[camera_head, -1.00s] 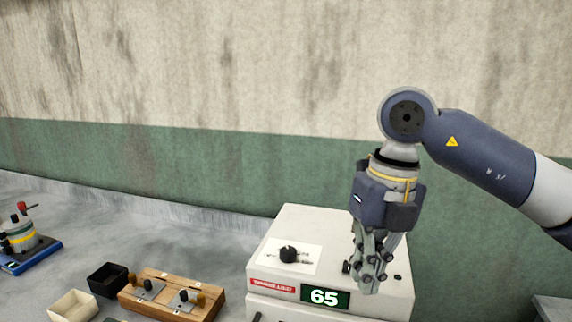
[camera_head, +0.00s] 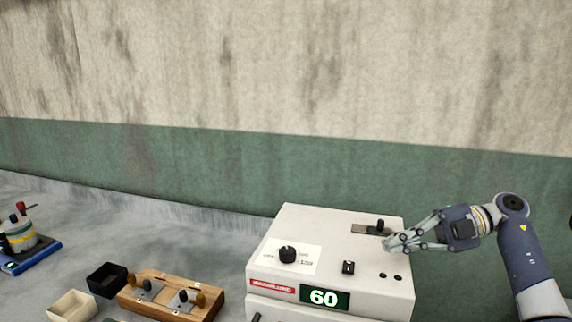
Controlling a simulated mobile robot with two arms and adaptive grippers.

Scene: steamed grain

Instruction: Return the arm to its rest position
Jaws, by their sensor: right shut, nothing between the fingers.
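My right gripper (camera_head: 392,243) is shut and empty. It points left, over or in front of the right part of the top of a white machine (camera_head: 325,222); I cannot tell whether it touches. The machine has a black knob (camera_head: 287,254) on a white dial plate, a small black switch (camera_head: 348,267), and a dark lever or slider (camera_head: 380,225) near the back. Its green display (camera_head: 325,297) reads 60. My left gripper is not in view.
On the grey counter at the left stand a wooden block with metal fittings (camera_head: 165,300), a black box (camera_head: 107,279), a cream box (camera_head: 72,305) and a device on a blue base (camera_head: 30,256). The wall (camera_head: 280,170) behind is clear.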

